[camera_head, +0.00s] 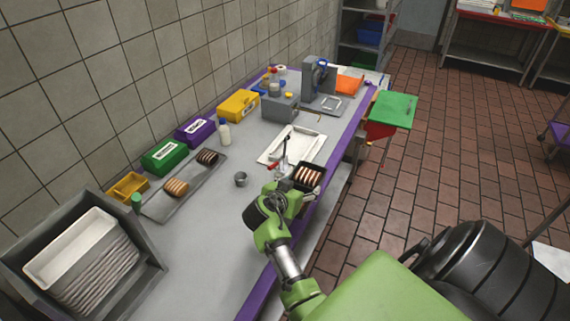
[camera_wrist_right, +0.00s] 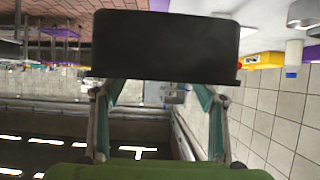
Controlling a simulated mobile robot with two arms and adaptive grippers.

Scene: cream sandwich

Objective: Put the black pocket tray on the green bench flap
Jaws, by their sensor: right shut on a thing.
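The black pocket tray (camera_head: 319,167) holds several brown striped pieces in its pockets. My right gripper (camera_head: 293,186) is shut on its near side, and the tray is over the bench's right edge. In the right wrist view the black tray (camera_wrist_right: 165,45) spans the space beyond the two fingers of my right gripper (camera_wrist_right: 158,95), its plain dark face toward the camera. The green bench flap (camera_head: 393,108) sticks out from the far right side of the bench, flat and bare, apart from the tray. My left gripper is not in view.
The grey bench (camera_head: 205,240) carries a white tray (camera_head: 292,146), a grey machine (camera_head: 320,80), and yellow (camera_head: 238,105), purple (camera_head: 195,130) and green (camera_head: 164,156) boxes. A rack of white trays (camera_head: 85,255) stands at lower left. Open tiled floor (camera_head: 440,160) lies right of the bench.

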